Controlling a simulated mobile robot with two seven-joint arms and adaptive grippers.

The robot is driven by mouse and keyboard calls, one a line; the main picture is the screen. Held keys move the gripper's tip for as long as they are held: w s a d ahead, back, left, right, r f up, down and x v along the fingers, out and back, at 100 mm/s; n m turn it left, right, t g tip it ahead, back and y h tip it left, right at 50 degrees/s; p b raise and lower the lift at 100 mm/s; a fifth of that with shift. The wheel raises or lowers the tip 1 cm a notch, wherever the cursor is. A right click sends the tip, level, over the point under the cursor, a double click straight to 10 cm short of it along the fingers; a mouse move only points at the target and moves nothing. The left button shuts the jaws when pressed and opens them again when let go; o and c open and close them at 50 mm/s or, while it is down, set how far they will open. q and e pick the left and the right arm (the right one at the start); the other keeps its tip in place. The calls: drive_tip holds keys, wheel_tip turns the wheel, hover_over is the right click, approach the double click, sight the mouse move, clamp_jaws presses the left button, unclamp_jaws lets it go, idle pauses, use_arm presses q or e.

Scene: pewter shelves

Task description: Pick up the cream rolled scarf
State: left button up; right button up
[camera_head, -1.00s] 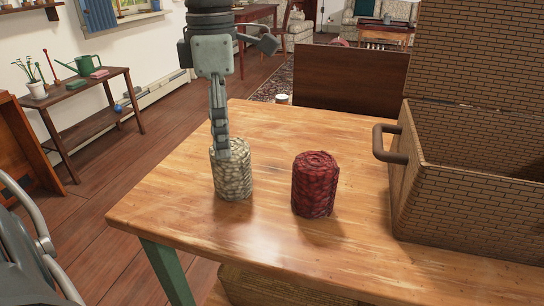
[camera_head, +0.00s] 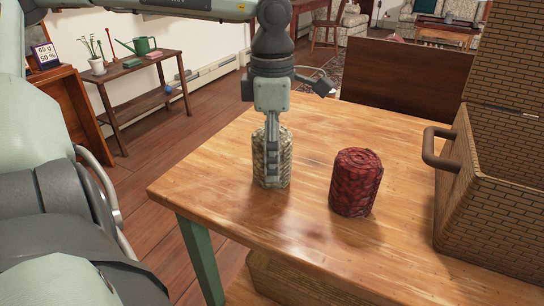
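The cream rolled scarf (camera_head: 286,158) stands upright on the wooden table (camera_head: 240,232), near its left side. My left gripper (camera_head: 272,165) points straight down at it, with one finger in front of the scarf's near face and reaching low on it. The far finger is hidden, so I cannot tell whether the gripper is closed on the scarf. The scarf's base appears to be at the tabletop. My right gripper is not in view.
A dark red rolled scarf (camera_head: 356,183) stands a little to the right on the table. A brick-patterned hamper (camera_head: 490,222) with a raised lid and a side handle (camera_head: 430,150) stands at the table's right. The table's front centre is clear.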

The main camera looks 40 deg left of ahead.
use_arm(q)
drive_tip(key=shift+c, duration=0.2)
drive_tip(key=c, duration=1.3)
drive_tip(key=shift+r, duration=0.1)
